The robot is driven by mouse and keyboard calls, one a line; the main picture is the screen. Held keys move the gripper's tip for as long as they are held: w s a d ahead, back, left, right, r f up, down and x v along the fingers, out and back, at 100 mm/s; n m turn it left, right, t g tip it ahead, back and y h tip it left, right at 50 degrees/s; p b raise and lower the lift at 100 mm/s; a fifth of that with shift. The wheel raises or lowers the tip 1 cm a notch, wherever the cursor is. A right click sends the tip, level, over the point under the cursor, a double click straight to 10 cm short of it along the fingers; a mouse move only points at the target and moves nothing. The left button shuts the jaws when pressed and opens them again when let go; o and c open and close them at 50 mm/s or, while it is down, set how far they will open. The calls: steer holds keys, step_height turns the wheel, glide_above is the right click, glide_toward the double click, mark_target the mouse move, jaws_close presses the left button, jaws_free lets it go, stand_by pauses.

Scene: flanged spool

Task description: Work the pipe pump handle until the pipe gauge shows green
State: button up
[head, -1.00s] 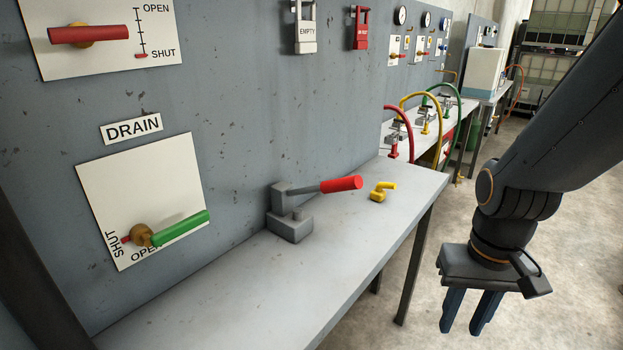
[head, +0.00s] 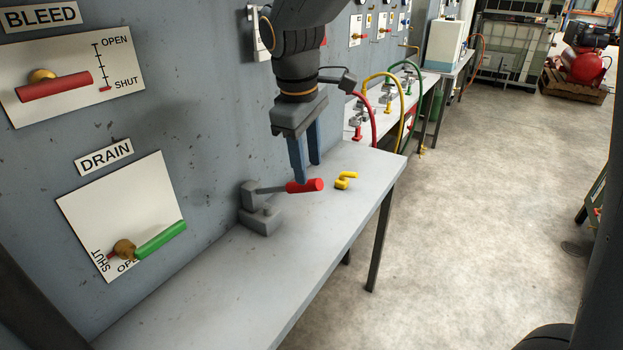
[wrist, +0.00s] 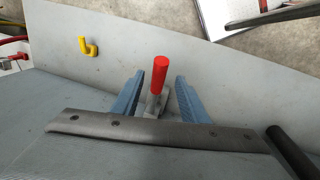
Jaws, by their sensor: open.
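The pump is a grey block (head: 262,218) on the bench against the panel, with a lever ending in a red handle (head: 305,186). In the wrist view the red handle (wrist: 160,74) shows between my finger lines, in the gap. My gripper (head: 308,172) points down with blue fingers open and empty, just above the red handle in the head view. It also shows in the wrist view (wrist: 167,90). I cannot tell whether the fingers touch the handle. No pipe gauge can be made out for certain.
A yellow piece (head: 346,180) lies on the bench (head: 225,290) just beyond the handle. The drain valve's green lever (head: 160,240) and the bleed valve's red lever (head: 54,87) are on the panel at left. Red, yellow and green hoses stand beyond.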

mark_target(311, 187)
steer(key=f, duration=0.4)
steer(key=w+f+p, duration=0.1)
steer(key=f, duration=0.2)
steer(key=shift+d, duration=0.4)
jaws_close()
